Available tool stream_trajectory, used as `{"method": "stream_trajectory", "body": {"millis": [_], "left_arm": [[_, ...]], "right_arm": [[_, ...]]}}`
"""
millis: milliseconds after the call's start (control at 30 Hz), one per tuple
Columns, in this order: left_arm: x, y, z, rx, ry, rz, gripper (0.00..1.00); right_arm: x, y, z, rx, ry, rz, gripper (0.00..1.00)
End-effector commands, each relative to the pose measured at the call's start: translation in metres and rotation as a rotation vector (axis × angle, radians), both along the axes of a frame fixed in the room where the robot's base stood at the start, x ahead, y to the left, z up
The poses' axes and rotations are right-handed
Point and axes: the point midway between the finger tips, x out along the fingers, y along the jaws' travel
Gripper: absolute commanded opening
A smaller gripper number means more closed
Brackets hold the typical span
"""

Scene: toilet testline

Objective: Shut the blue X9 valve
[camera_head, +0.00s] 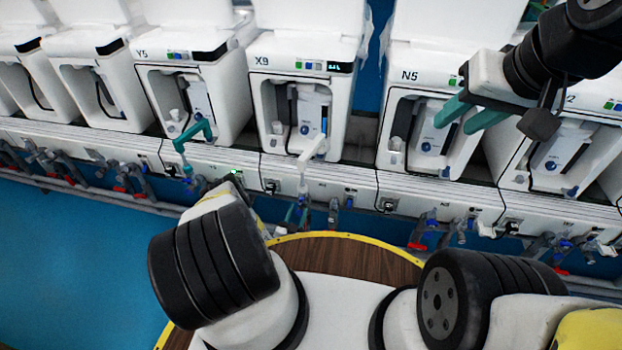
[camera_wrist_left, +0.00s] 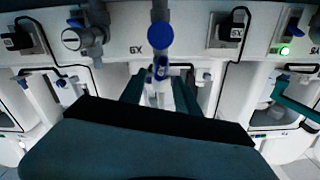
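The X9 station (camera_head: 303,75) is a white unit at upper centre in the head view. A blue valve (camera_wrist_left: 160,36) hangs below its panel, mid-frame in the left wrist view, which sees the X9 label upside down. A smaller blue part (camera_wrist_left: 161,68) shows just below it in that picture. My left gripper (camera_wrist_left: 160,90) is open, its two teal fingers spread to either side of this smaller part with visible gaps. In the head view, my left wrist largely hides the left gripper (camera_head: 296,214). My right gripper (camera_head: 453,124) is open and empty in front of N5.
Another blue valve (camera_wrist_left: 71,37) hangs left of the central one in the left wrist view. Y5 (camera_head: 185,75) and N5 (camera_head: 428,110) flank X9. A white angled pipe (camera_head: 307,150) projects from X9. Blue floor (camera_head: 75,260) is clear at lower left.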

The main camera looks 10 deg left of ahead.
Motion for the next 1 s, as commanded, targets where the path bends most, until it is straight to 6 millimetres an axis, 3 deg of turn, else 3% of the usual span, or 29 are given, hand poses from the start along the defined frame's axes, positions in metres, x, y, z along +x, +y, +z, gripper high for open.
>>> {"method": "stream_trajectory", "body": {"millis": [100, 300, 600, 667, 800, 1000], "left_arm": [[0.020, 0.000, 0.001, 0.002, -0.003, 0.001, 0.38], [0.040, -0.001, 0.000, 0.000, 0.000, 0.001, 0.38], [0.044, -0.002, 0.000, -0.001, 0.001, 0.000, 0.38], [0.044, -0.002, 0.000, 0.000, 0.001, 0.000, 0.30], [0.044, -0.002, 0.000, 0.000, 0.001, 0.000, 0.03], [0.043, -0.002, 0.000, 0.000, 0.001, 0.000, 0.00]], "right_arm": [[0.000, 0.000, 0.000, 0.000, 0.000, 0.000, 0.36], [0.000, 0.000, 0.000, 0.000, 0.000, 0.000, 0.36], [0.000, 0.000, 0.000, 0.000, 0.000, 0.000, 0.36], [0.000, 0.000, 0.000, 0.000, 0.000, 0.000, 0.36], [0.000, 0.000, 0.000, 0.000, 0.000, 0.000, 0.36], [0.000, 0.000, 0.000, 0.000, 0.000, 0.000, 0.36]]}}
